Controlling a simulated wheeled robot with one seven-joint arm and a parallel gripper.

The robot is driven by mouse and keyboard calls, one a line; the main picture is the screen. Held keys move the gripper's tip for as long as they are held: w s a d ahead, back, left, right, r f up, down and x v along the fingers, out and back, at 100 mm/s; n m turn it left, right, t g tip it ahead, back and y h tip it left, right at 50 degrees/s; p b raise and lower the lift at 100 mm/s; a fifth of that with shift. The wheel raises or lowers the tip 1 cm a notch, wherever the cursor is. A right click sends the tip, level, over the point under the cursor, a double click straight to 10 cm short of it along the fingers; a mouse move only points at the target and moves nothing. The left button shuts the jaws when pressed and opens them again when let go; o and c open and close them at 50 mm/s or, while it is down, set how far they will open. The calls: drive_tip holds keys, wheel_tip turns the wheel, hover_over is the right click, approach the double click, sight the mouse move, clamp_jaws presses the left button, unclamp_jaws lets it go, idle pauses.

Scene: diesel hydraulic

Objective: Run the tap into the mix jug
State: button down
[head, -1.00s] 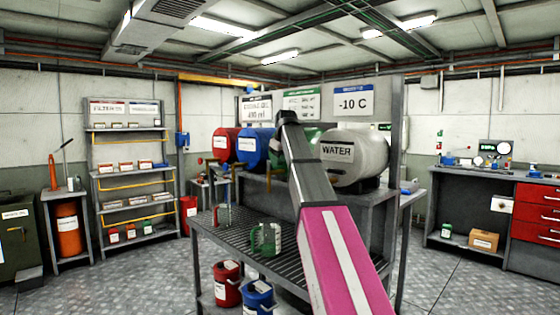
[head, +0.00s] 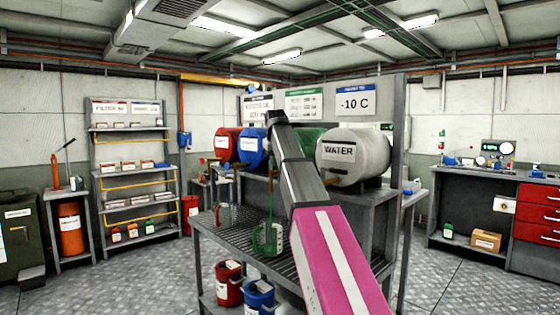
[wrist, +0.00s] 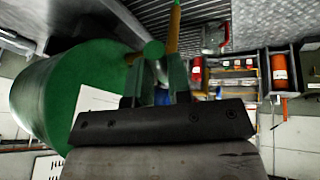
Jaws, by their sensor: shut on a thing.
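The green tank (head: 312,141) lies on the rack, partly behind my arm; it fills the left of the wrist view (wrist: 38,100). In the wrist view, my gripper (wrist: 156,85) is shut on a green tap handle (wrist: 153,50) at the tank. My arm hides the gripper in the head view. A clear jug with green on it (head: 266,240) stands on the grated shelf below the tanks; I cannot read a name on it. A thin green stream (head: 270,195) runs down to this jug.
A second jug with a red handle (head: 226,215) stands left on the grated shelf (head: 215,232). Red (head: 226,141), blue (head: 251,146) and white WATER (head: 352,155) tanks flank the green one. Red (head: 229,285) and blue (head: 258,295) buckets sit underneath.

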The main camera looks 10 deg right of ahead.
drive_tip(key=shift+a+m, duration=0.25)
drive_tip(key=shift+m, duration=0.15)
drive_tip(key=c, duration=1.1)
unclamp_jaws()
drive_tip(key=shift+o, duration=0.2)
drive_tip(key=v, duration=1.1)
drive_tip(key=shift+a, duration=0.15)
